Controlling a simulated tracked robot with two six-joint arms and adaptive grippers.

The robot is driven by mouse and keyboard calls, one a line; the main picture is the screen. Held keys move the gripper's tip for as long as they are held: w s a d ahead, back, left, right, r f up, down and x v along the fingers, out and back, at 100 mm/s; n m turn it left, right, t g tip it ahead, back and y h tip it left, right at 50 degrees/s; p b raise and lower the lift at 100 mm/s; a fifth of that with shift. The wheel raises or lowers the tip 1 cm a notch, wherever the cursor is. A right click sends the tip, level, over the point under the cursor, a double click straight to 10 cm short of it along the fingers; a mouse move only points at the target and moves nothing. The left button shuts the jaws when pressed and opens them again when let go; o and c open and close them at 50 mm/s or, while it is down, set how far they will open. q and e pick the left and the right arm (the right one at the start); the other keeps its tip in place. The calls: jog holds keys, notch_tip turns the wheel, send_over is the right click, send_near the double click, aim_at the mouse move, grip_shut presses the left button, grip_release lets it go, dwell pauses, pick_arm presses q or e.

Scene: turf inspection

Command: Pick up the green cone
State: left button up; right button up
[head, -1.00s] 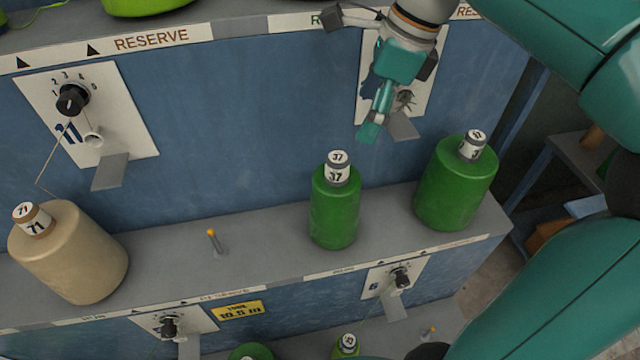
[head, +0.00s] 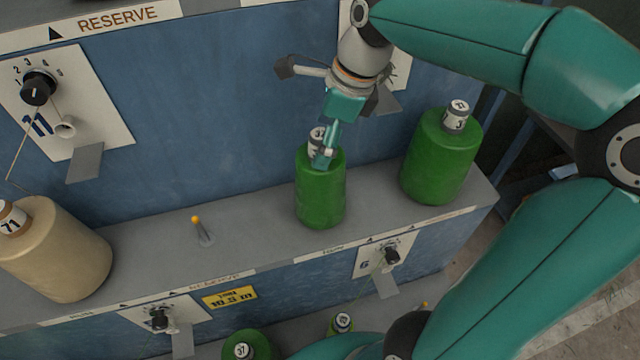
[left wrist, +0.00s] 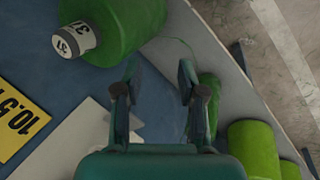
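No cone shape shows; several green bottles with white-labelled necks do. One green bottle (head: 321,200), marked 37 in the earlier head view, stands upright on the grey ledge (head: 262,236). A wider green bottle (head: 438,160) stands to its right. My right gripper (head: 325,156) is at the neck of the middle bottle and partly hides its label. Whether its fingers are closed on the neck cannot be seen. My left gripper (left wrist: 160,85) shows only in the left wrist view, fingers apart and empty, with a green bottle (left wrist: 128,28) at upper left.
A tan bottle marked 71 (head: 60,255) stands at the ledge's left. A small orange-tipped peg (head: 200,230) rises between it and the middle bottle. A dial plate (head: 80,115) is on the blue wall (head: 215,110). More green bottles (head: 247,347) stand below.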

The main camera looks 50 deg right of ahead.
aim_at(320, 196)
jog(key=x, duration=0.4)
jog(key=shift+f, duration=0.15)
jog(key=shift+c, duration=0.3)
jog(key=c, duration=1.4)
jog(key=shift+r, duration=0.2)
